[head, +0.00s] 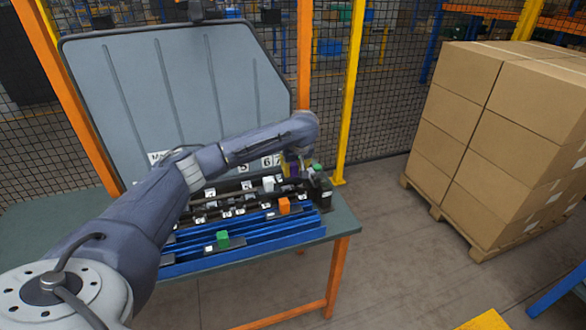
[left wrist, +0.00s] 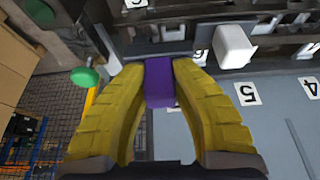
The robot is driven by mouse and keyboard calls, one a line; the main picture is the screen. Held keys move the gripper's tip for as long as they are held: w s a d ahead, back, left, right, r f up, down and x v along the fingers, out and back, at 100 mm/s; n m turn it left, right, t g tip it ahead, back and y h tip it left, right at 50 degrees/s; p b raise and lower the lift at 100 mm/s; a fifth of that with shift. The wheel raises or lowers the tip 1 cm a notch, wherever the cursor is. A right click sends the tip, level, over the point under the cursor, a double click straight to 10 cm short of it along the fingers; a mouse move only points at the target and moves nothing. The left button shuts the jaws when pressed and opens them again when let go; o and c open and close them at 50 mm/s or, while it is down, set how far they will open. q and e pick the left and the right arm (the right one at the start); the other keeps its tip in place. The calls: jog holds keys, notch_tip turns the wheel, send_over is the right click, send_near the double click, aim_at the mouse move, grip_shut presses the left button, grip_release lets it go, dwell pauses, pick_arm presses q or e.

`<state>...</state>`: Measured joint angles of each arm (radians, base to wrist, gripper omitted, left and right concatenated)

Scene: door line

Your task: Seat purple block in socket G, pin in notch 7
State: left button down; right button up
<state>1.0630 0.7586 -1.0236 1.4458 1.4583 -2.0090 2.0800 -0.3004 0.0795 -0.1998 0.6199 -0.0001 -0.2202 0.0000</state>
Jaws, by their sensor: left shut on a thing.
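My left gripper (head: 292,168) reaches over the far right end of the rack on the table. In the left wrist view its yellow fingers (left wrist: 160,85) are shut on the purple block (left wrist: 160,82). The block sits between the fingertips, in front of the dark rack. Whether it touches the rack is unclear. In the head view the block is mostly hidden by the gripper. A number 7 plate (head: 278,160) stands behind the rack, near the gripper. I cannot make out socket G or the pin for certain. My right gripper is not in view.
A white block (head: 268,183) sits in the rack, left of the gripper; the left wrist view shows it too (left wrist: 234,46). An orange block (head: 284,205) and a green block (head: 222,239) are nearer. A green knob (left wrist: 85,77) stands beside the fingers. The table's left side is clear.

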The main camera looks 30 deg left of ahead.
aim_at(294, 176)
pick_arm(q)
jog(key=shift+f, duration=2)
jog(key=shift+f, duration=0.2)
jog(key=c, duration=1.1)
grip_release()
jog(key=v, duration=1.2)
